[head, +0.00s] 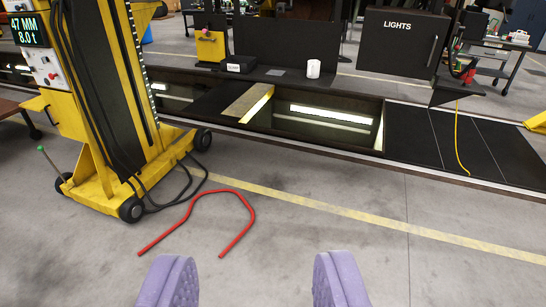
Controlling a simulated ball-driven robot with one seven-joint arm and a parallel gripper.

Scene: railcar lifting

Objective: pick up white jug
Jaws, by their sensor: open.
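The white jug (313,69) is small in the head view, upright on the dark ledge (275,76) beyond the pit, right of the picture's middle. My gripper (254,282) shows at the bottom edge as two purple padded fingers set wide apart. It is open with nothing between the fingers. The jug is far ahead of the gripper, across the floor and the pit. The jug's handle cannot be made out clearly.
A yellow lifting column (95,90) on wheels stands at left with dark cables. A red bent bar (243,200) lies on the floor. An open lit pit (320,130) lies between me and the jug. A black LIGHTS box (398,45) is right of the jug. Grey floor at front right is clear.

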